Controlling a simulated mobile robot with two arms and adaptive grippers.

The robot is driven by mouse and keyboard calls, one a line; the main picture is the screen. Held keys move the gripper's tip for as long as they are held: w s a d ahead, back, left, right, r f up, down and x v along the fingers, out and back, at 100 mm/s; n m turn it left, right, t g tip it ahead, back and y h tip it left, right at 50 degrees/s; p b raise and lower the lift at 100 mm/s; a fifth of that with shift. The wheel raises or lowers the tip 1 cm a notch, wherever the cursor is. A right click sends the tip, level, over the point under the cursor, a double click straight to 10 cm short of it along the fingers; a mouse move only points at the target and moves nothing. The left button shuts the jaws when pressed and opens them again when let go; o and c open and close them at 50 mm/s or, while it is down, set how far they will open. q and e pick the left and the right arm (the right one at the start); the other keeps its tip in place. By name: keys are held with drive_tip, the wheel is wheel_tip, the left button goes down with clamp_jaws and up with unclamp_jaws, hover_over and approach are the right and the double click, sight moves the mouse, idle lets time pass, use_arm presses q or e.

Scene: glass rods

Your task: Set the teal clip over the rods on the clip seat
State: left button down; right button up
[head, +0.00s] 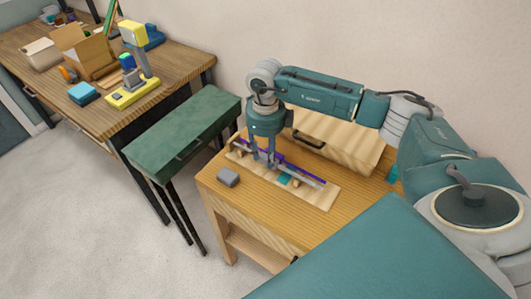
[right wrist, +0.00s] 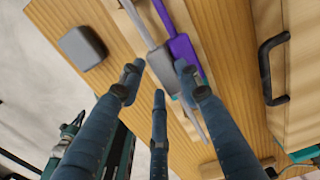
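My right gripper (head: 263,162) points down over a pale board (head: 322,197) on the wooden table. In the right wrist view its three fingers (right wrist: 158,82) are spread apart above the rods, with nothing clearly between them. A purple rod (head: 304,174) and a grey rod (head: 299,181) lie side by side along the board; the purple (right wrist: 184,52) and grey (right wrist: 160,62) pieces also show in the right wrist view. A small teal piece (head: 284,178), perhaps the clip, sits at the rods, right of the gripper. The clip seat cannot be made out. My left gripper is not in view.
A grey block (head: 228,177) lies on the table left of the board. A wooden drawer unit (head: 335,142) with a dark handle stands behind. A green side table (head: 185,133) and a cluttered workbench (head: 165,72) stand to the left.

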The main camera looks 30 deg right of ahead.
drive_tip(key=o, duration=0.3)
drive_tip(key=shift+r, duration=0.15)
wheel_tip(320, 180, up, 12)
idle(0.4)
drive_tip(key=shift+s, duration=0.1)
